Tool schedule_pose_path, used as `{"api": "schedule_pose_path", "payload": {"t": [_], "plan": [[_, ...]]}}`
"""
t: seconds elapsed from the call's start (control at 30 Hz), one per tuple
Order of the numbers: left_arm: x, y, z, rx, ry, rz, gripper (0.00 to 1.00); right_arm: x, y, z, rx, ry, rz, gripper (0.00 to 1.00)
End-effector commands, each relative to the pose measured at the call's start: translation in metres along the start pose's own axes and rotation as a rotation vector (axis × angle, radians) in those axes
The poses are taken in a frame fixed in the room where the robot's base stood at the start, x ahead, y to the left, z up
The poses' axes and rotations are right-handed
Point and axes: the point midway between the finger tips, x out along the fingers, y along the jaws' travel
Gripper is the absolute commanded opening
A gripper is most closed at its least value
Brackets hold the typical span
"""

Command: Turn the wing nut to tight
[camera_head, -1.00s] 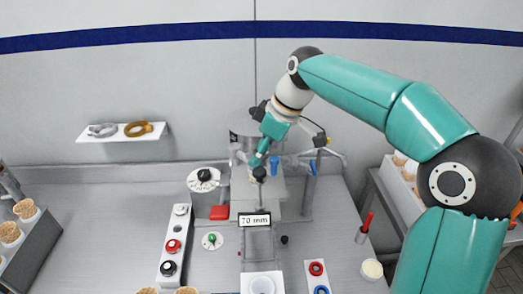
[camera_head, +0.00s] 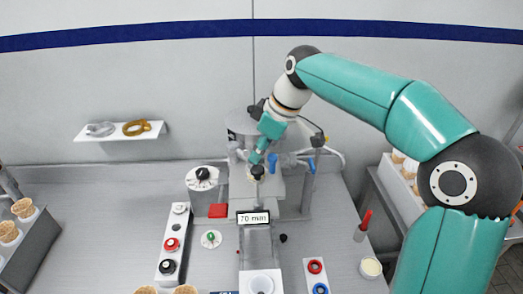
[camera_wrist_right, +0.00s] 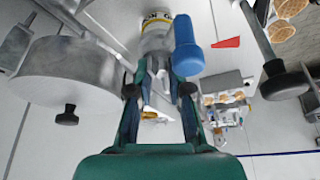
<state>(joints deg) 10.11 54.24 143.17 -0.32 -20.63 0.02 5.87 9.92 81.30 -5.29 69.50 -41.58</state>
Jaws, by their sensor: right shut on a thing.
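My right gripper (camera_head: 256,158) reaches down from the upper right onto the grey machine (camera_head: 240,128) at the back middle of the bench. It also shows in the right wrist view (camera_wrist_right: 158,72), its two fingers closed from both sides on a small grey metal part, which I take to be the wing nut (camera_wrist_right: 157,66). Most of that part is hidden by the fingers, and its angle cannot be told. A yellow band with dark letters (camera_wrist_right: 157,18) lies just beyond the fingertips. My left gripper is in neither view.
Blue handles (camera_head: 309,166) are close right of the gripper; one blue handle (camera_wrist_right: 187,45) is beside the fingers. A white dial (camera_head: 202,178) and red block (camera_head: 218,210) are left. A "70 mm" display (camera_head: 253,218) is in front. Bare bench (camera_head: 90,210) lies at left.

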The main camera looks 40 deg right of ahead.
Motion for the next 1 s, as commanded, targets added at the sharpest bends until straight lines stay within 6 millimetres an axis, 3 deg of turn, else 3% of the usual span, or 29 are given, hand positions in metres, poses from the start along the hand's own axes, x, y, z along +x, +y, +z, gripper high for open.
{"api": "schedule_pose_path", "payload": {"t": [0.37, 1.0], "plan": [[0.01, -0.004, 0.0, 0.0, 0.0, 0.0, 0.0, 0.001, -0.003, 0.0, 0.224, 0.001, 0.094, 0.0], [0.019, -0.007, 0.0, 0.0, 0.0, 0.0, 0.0, 0.002, -0.006, -0.003, 0.782, 0.001, 0.327, 0.0]]}}
